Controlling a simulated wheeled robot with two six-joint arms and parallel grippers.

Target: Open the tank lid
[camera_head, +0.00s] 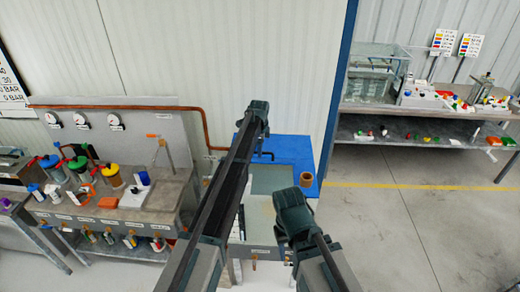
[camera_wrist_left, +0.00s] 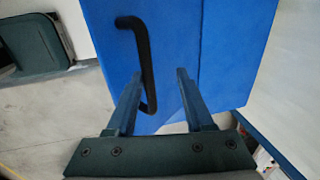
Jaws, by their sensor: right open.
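The blue tank lid (camera_head: 292,150) lies behind the pale tank top in the head view and fills the middle of the left wrist view (camera_wrist_left: 205,50). Its black bar handle (camera_wrist_left: 146,58) runs lengthwise in the wrist view. My left gripper (camera_head: 259,116) is above the lid's left side in the head view. In the wrist view its two fingers (camera_wrist_left: 158,78) are apart. The handle's lower end shows between them, closer to the left finger; I cannot tell whether they touch. My right gripper (camera_head: 292,212) is open, lower in the head view, over the tank's near part.
A brown ring-like cup (camera_head: 306,180) sits at the lid's near right corner. A bench (camera_head: 150,205) with coloured containers stands left, with gauges and a copper pipe (camera_head: 165,108) behind. A blue post (camera_head: 336,90) rises behind right. Floor on the right is clear.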

